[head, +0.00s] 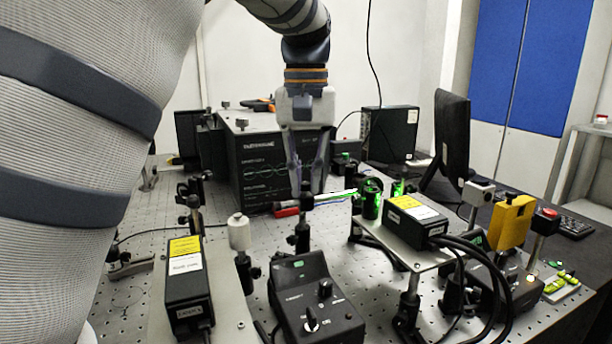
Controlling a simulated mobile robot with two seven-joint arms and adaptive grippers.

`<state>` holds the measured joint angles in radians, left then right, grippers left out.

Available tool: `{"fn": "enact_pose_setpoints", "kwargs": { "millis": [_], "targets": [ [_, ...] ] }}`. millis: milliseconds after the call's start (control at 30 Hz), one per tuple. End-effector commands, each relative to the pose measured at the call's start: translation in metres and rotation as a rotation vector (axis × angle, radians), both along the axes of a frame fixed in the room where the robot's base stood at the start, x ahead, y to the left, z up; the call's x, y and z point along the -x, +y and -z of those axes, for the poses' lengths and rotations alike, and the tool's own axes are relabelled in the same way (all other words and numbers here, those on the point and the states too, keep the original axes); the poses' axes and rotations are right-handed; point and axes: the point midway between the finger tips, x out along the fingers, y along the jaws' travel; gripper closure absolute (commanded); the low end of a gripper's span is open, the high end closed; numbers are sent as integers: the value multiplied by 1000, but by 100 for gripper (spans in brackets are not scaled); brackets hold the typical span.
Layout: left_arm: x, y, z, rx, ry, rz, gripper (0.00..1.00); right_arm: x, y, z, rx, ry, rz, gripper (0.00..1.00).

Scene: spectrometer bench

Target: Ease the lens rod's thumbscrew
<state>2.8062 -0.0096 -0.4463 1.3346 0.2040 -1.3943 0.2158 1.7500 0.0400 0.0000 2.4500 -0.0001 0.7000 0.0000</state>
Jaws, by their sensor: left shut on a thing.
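My left gripper (306,190) hangs downward in the middle of the head view, in front of a black spectrometer box. Its fingers are closed together, and its tips are low over the bench. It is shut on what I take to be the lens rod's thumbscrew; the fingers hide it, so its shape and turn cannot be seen. A dark post (302,238) stands just below the fingertips in the picture; whether it is the lens rod is unclear. My right gripper is not in view.
The black box (255,160) stands behind the gripper. A red-ended cable (287,212) lies near the fingertips. A black control box (315,300), a laser module (187,280) and a raised plate (375,232) crowd the front. Perforated bench shows at left (145,215).

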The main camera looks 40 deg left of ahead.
Motion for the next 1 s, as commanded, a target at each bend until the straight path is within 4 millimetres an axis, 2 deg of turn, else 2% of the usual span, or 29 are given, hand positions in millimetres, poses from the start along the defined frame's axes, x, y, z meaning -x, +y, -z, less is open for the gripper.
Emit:
{"fn": "enact_pose_setpoints", "kwargs": {
  "millis": [600, 1000],
  "targets": [
    [0, 1, -1, -2, -2, -567, 100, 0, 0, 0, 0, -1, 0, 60],
    [0, 1, -1, -1, -1, -805, 100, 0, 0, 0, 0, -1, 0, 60]
  ]
}}
